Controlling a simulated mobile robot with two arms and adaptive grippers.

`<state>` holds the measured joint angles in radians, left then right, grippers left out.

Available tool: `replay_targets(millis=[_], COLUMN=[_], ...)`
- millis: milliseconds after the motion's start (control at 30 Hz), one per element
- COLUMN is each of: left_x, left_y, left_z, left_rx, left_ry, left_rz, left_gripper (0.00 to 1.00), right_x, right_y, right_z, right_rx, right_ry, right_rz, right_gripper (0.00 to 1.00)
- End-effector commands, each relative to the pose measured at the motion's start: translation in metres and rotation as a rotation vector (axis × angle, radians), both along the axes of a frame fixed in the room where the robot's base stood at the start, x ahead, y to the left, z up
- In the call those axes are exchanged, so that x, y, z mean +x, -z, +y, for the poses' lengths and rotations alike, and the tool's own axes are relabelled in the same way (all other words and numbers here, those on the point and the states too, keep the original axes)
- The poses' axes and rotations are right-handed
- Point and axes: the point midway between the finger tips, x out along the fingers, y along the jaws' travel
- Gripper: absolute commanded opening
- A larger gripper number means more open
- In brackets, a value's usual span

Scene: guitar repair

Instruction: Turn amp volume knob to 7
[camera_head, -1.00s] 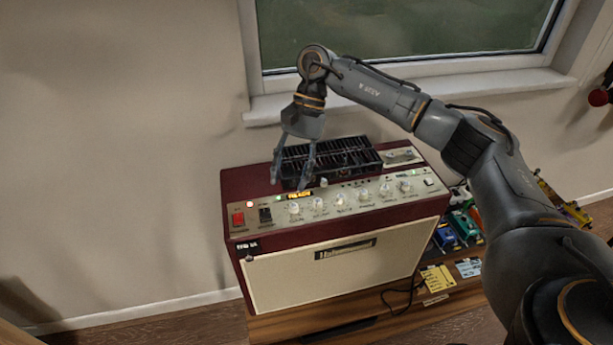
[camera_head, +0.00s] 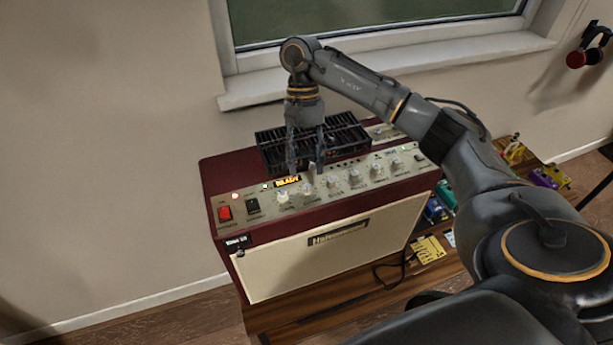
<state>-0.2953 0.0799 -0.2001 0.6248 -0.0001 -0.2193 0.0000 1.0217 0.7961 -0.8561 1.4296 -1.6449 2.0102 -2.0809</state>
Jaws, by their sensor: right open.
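The maroon amp (camera_head: 217,172) with a cream front stands on a low wooden unit, its control panel facing up. A row of several pale knobs runs along the panel, including the leftmost knob (camera_head: 283,198) and its neighbour, the second knob (camera_head: 308,190). Their labels are too small to read, so I cannot tell which is volume. My right gripper (camera_head: 305,168) points down over the panel's rear edge, open and empty, its fingertips near the lit display and behind the two leftmost knobs. I cannot tell whether it touches the panel. My left gripper is out of view.
A black slatted unit (camera_head: 345,135) sits on the amp just behind my gripper. The lit READY display (camera_head: 288,181), red switch (camera_head: 224,213) and black switch (camera_head: 252,205) are at the panel's left. Small pedals (camera_head: 437,208) stand to the right. A window sill is behind.

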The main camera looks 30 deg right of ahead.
Motion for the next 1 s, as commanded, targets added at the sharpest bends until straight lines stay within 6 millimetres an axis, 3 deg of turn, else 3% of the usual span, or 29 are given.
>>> replay_targets(millis=[133,333,667,867,1000], left_x=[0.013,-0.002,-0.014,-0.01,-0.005], left_y=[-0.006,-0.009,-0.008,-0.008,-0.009], left_z=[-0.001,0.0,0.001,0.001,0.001], left_rx=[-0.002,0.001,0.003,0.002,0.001], left_ry=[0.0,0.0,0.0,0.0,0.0], left_rz=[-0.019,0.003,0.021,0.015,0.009], left_gripper=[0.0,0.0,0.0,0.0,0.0], right_x=[-0.008,-0.013,-0.014,-0.014,-0.014], right_y=[0.017,0.034,0.037,0.037,0.037], right_z=[0.004,0.007,0.007,0.007,0.007], right_rx=[0.001,0.0,0.0,0.0,0.0], right_ry=[0.001,0.001,0.001,0.001,0.001], right_rz=[0.003,0.0,-0.001,-0.001,-0.001], right_gripper=[0.42,0.42,0.42,0.01,0.0])
